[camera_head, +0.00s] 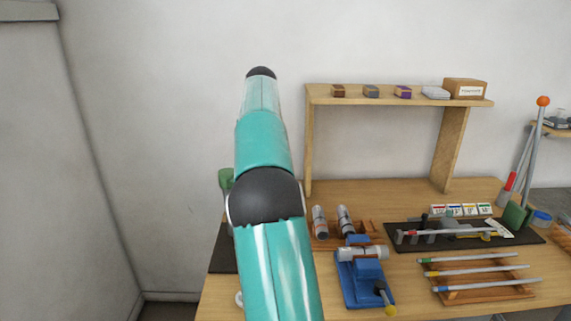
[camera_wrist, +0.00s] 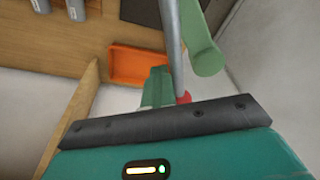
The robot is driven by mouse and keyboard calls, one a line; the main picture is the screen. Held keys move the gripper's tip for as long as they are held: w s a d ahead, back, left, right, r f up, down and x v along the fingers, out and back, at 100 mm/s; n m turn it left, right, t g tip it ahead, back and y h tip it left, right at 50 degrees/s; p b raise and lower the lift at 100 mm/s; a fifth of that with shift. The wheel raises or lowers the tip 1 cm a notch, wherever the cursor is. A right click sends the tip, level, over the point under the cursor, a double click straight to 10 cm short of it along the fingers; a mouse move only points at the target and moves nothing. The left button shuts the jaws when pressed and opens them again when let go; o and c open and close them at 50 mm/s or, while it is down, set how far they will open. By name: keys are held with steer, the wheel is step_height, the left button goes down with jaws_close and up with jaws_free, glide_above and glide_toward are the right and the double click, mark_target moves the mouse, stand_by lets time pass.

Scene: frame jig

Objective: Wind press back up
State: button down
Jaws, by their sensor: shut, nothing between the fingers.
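The green press (camera_head: 226,179) is mostly hidden behind my arm in the head view; only a small part shows at the arm's left. In the wrist view, a green rounded column (camera_wrist: 201,42) and a grey bar (camera_wrist: 169,45) with a red end (camera_wrist: 183,97) appear to belong to it. The body of my gripper (camera_wrist: 165,122) fills the bottom of the wrist view, with the grey bar's red end just beyond its dark edge. My gripper is shut and empty. I cannot tell whether it touches the bar.
A blue vise (camera_head: 365,282) stands at the bench's front. Right of it are a wooden tray of rods (camera_head: 480,296) and a dark mat with tools (camera_head: 400,244). A wooden shelf (camera_head: 375,101) stands behind. An orange tray (camera_wrist: 128,68) shows in the wrist view.

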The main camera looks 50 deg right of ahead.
steer(key=a, duration=0.1)
steer(key=w+a, duration=0.1)
steer(key=a, duration=0.1)
steer(key=shift+w+a, duration=0.25)
steer(key=shift+a, duration=0.05)
steer(key=shift+d, duration=0.1)
steer(key=a, duration=0.4)
steer(key=shift+a, duration=0.1)
steer(key=a, duration=0.1)
steer(key=s+a, duration=0.1)
steer(key=a, duration=0.1)
steer(key=shift+s+a, duration=0.4)
